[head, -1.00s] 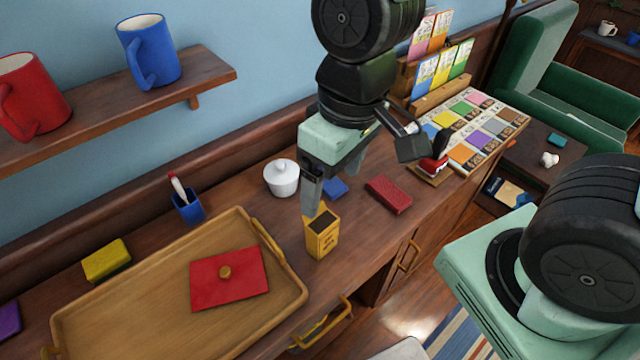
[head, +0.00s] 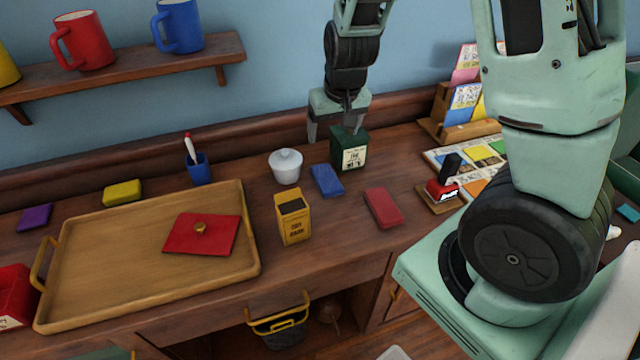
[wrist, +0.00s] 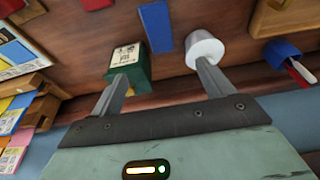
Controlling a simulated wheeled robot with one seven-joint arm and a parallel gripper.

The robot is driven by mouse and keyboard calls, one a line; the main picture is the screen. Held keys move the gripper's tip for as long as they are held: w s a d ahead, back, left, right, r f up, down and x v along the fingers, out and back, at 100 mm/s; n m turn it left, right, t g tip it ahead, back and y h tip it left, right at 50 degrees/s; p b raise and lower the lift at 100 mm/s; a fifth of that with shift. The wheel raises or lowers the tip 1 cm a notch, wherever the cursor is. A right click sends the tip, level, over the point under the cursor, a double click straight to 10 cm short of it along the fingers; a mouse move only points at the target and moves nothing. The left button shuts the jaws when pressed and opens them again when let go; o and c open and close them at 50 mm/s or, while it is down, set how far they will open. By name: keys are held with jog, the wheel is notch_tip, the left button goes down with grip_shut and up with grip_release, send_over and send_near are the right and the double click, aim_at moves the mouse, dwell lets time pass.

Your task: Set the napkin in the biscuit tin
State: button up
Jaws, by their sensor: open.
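My gripper (head: 332,130) is open and empty above the back of the counter, beside a dark green tin (head: 349,150) with a pale label. In the wrist view its fingers (wrist: 160,72) are spread, between the green tin (wrist: 130,62) and a white lidded pot (wrist: 205,47). I cannot tell which thing is the napkin; flat coloured pieces lie about: blue (head: 327,180), red (head: 383,208), yellow (head: 122,193) and purple (head: 34,217). A red container (head: 14,297) with a white label, possibly the biscuit tin, is cut by the left edge.
A wooden tray (head: 110,255) holds a flat red lid (head: 200,236) with a knob. A yellow tin (head: 293,222) with a dark top stands right of it. A blue pen cup (head: 198,170) stands behind. A shelf (head: 130,75) with mugs hangs above.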

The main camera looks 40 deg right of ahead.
send_over(327, 176)
jog(key=s, duration=0.1)
jog(key=f, duration=1.1)
jog(key=shift+a+f, duration=0.15)
jog(key=shift+a, duration=0.15)
jog(key=shift+s+p+x, duration=0.2)
jog(key=shift+p+x, duration=0.1)
jog(key=shift+x, duration=1)
jog(key=shift+s+p+x, duration=0.2)
jog(key=shift+p+x, duration=0.05)
jog(key=shift+x, duration=1.05)
jog(key=shift+f, duration=0.1)
jog(key=c, duration=1.1)
jog(key=shift+c, duration=0.2)
